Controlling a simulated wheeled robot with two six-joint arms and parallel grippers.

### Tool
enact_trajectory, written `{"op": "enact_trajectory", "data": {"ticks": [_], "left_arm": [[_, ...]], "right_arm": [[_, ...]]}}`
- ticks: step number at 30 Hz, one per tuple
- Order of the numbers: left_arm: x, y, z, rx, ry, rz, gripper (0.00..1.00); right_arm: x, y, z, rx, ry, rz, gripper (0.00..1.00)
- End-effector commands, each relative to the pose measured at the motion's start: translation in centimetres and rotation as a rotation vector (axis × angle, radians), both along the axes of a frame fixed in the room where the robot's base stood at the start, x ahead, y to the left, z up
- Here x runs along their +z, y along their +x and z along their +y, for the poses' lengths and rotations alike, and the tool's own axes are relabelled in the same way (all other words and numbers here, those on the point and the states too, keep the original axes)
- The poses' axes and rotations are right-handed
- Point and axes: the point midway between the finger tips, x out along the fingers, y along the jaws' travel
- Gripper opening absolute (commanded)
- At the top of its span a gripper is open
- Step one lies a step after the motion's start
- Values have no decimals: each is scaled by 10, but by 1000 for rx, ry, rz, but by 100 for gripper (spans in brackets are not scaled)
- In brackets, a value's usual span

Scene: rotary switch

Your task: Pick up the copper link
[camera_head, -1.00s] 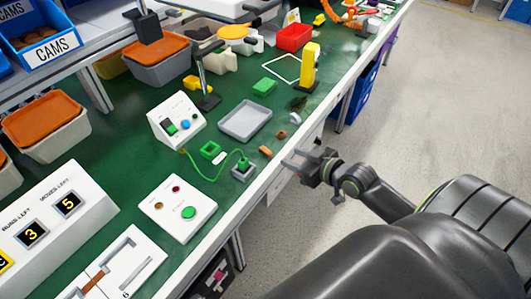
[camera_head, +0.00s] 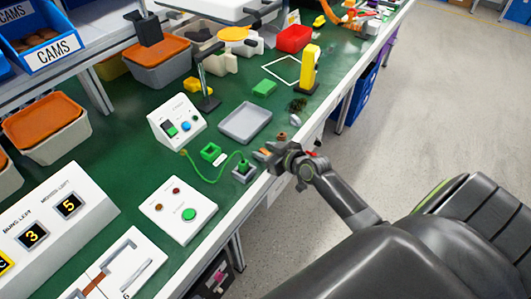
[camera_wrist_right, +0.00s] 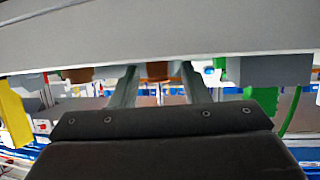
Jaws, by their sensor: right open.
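A small copper-coloured piece, which I take as the copper link (camera_head: 264,151), lies on the green bench close to its front edge. In the right wrist view a copper-brown block (camera_wrist_right: 157,70) shows between the two fingers, its upper part cut off by a grey band. My right gripper (camera_head: 263,155) is at the bench edge, its fingers reaching in around the piece. The fingers are open, and the wrist view (camera_wrist_right: 158,86) shows a gap between them. Whether they touch the piece cannot be told. My left gripper is not in view.
A grey socket block (camera_head: 243,171) with a green cable sits just left of my right gripper. A brown piece (camera_head: 282,136) lies just beyond it. A grey tray (camera_head: 245,122), a yellow post (camera_head: 309,68) and a button box (camera_head: 177,208) stand on the bench.

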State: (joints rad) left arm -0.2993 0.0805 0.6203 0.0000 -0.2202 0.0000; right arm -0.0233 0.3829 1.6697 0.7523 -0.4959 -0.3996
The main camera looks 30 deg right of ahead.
Motion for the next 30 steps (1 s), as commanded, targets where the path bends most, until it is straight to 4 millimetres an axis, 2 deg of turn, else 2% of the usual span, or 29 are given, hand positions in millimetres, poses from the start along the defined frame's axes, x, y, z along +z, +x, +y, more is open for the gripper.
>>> {"op": "enact_trajectory", "data": {"ticks": [7,16,25,30], "left_arm": [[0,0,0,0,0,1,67],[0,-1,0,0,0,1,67],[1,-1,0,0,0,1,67],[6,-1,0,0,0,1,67]], "right_arm": [[-1,1,0,0,0,0,40],[-1,1,0,0,0,1,1],[2,1,0,0,-1,0,0],[25,1,0,2,-3,-4,0]]}}
